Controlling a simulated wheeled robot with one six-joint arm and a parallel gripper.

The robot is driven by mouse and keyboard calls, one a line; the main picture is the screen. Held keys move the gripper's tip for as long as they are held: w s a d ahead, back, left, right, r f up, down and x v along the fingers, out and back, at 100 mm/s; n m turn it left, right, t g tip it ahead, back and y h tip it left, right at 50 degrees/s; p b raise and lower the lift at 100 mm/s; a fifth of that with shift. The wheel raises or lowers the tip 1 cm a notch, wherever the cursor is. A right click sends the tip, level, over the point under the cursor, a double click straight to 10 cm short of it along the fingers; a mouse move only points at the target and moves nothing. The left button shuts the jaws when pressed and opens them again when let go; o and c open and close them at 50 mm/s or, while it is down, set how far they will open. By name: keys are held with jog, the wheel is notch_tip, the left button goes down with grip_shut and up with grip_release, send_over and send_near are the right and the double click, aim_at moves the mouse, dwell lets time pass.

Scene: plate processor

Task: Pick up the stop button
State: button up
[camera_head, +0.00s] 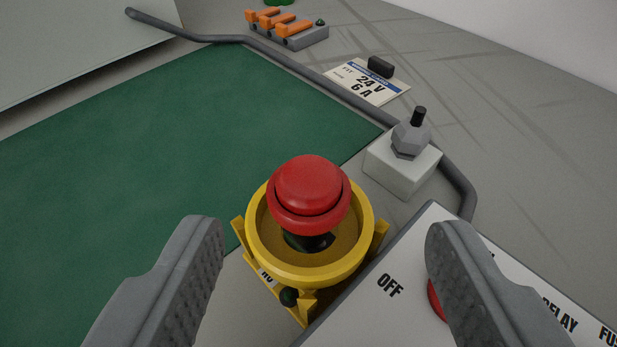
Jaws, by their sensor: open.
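The stop button (310,190) is a red mushroom cap on a dark stem. It stands upright inside a round yellow collar (265,262) with yellow tabs around it. My gripper (322,235) is open, with one grey ridged finger on the left and one on the right. The button lies between the two fingers in the picture, a little beyond their tips. No contact between the fingers and the button shows. The stem's lower end is partly hidden by the cap and collar.
A white panel marked OFF (375,300) lies at the lower right, with a red part mostly behind the right finger. A green mat (190,135) is clear.

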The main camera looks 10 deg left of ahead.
aim_at(306, 191)
jog(key=x, duration=0.3)
jog(key=shift+w+a+f, duration=0.1)
jog(key=shift+w+a, duration=0.05)
jog(key=shift+a, duration=0.2)
jog(key=shift+w+a+f, duration=0.1)
jog(key=shift+w+f, duration=0.15)
jog(key=shift+w, duration=0.45)
jog(key=c, duration=1.1)
jog(key=shift+o, duration=0.2)
jog(key=shift+r, duration=0.15)
notch_tip(306, 191, up, 10)
